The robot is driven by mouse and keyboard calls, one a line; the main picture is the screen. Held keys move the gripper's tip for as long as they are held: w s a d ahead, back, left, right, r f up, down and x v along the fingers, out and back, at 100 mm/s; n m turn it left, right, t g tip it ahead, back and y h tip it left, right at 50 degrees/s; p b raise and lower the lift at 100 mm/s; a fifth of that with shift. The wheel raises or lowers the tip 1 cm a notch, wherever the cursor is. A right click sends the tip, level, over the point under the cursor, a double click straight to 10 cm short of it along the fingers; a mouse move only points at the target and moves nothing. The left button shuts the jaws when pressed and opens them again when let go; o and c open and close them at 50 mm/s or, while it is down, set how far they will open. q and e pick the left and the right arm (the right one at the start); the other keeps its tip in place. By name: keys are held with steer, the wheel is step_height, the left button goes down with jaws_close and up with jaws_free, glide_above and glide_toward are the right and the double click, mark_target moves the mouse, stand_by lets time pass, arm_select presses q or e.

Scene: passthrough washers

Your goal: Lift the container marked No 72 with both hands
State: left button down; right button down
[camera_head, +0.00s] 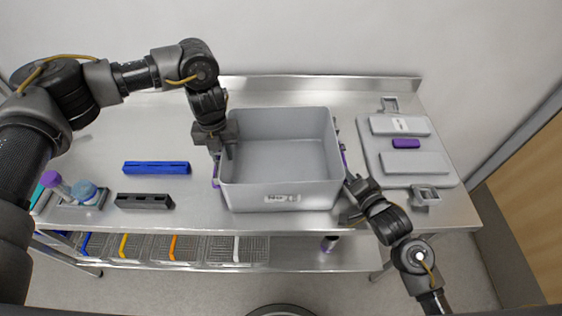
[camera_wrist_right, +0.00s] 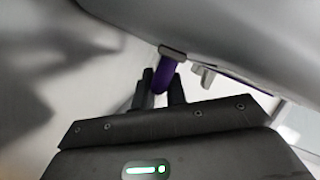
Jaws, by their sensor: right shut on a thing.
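The grey open container (camera_head: 282,196) stands on the metal table and looks empty. The marking on its front label is too small to read surely. It has purple handles on its left and right sides. My left gripper (camera_head: 224,154) is at the left wall, just above the left handle (camera_head: 215,174), with a finger on the inner side of the rim; its grip is unclear. My right gripper (camera_head: 347,200) is at the container's right side. In the right wrist view its fingers (camera_wrist_right: 162,92) are shut on the purple right handle (camera_wrist_right: 165,70).
A blue bar (camera_head: 156,168) and a black bar (camera_head: 144,201) lie left of the container. A holder with capped items (camera_head: 75,192) is at the far left. A grey tray (camera_head: 372,165) with lids and a purple block is on the right. Wire baskets (camera_head: 180,249) sit below.

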steer(key=shift+w+r+p, duration=0.1)
steer(key=shift+r+p, duration=0.4)
step_height(320, 180, up, 4)
steer(key=p, duration=0.4)
steer(key=shift+r, duration=0.1)
stand_by(0.5)
